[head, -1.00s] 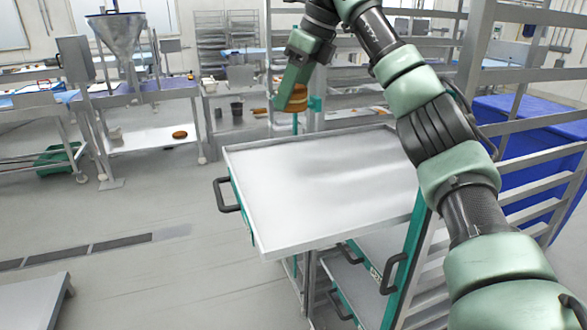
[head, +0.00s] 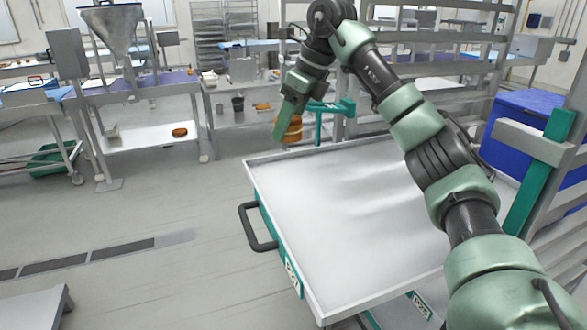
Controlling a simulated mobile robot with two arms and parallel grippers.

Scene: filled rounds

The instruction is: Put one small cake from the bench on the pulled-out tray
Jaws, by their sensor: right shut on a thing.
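My right gripper (head: 281,126) is shut on a small round brown cake (head: 293,130) and holds it near the far left corner of the pulled-out tray (head: 320,220). One finger hides part of the cake. The cake looks to be above the tray's level; I cannot tell the exact height. The tray is a flat, pale metal sheet with a low rim and shows nothing on it. My right forearm covers its right part. My left gripper is not in view.
The tray's rack has a dark handle (head: 258,228) at the left and metal rails at the right. A blue bin (head: 520,130) stands behind the rails. Benches and a metal funnel (head: 113,30) stand at the back left. Another brown round item (head: 179,132) lies on a low shelf.

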